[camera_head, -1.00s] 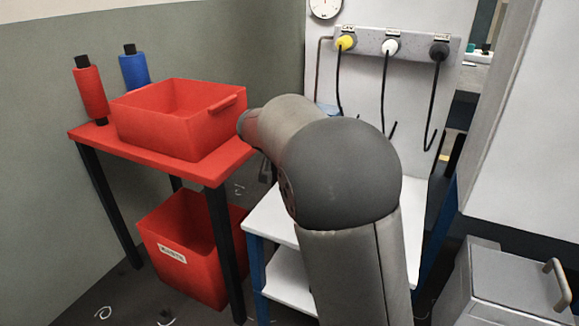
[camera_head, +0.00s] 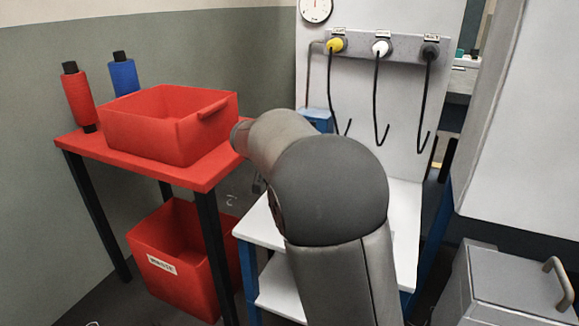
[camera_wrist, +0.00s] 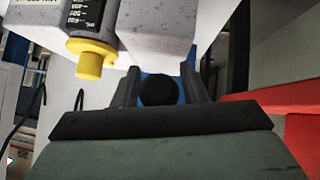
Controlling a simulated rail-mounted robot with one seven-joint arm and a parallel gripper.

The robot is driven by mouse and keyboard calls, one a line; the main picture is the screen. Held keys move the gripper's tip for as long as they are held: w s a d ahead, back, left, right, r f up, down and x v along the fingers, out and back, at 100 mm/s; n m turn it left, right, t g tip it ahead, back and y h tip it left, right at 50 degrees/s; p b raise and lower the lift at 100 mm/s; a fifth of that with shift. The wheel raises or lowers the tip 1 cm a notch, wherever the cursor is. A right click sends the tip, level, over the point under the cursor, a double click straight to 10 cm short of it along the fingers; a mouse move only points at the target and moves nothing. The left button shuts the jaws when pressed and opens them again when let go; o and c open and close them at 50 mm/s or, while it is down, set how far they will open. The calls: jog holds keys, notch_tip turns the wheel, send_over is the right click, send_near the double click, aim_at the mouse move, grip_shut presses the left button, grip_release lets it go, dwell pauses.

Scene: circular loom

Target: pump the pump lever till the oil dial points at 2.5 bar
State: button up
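A black round knob (camera_wrist: 158,91), apparently the end of the pump lever, shows in the wrist view between the two dark fingers of my gripper (camera_wrist: 158,74). The fingers stand apart on either side of it; I see no clear contact. A blue body (camera_wrist: 160,68) lies behind the knob. In the head view a blue box (camera_head: 317,118) stands by the white panel, partly behind my arm. The lever is not visible there, and my gripper is hidden by my arm. The round white dial (camera_head: 316,9) is at the top edge, its needle too small to read.
A grey bar (camera_head: 385,47) carries yellow, white and black couplings with hanging black hoses. A red table (camera_head: 200,175) with a red bin (camera_head: 185,135) stands left; a grey box (camera_head: 500,285) stands at lower right.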

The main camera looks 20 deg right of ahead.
jog(key=shift+o, duration=0.4)
jog(key=p+v, duration=0.4)
jog(key=v, duration=1.3)
jog(key=shift+s, duration=0.2)
jog(key=shift+a, duration=0.1)
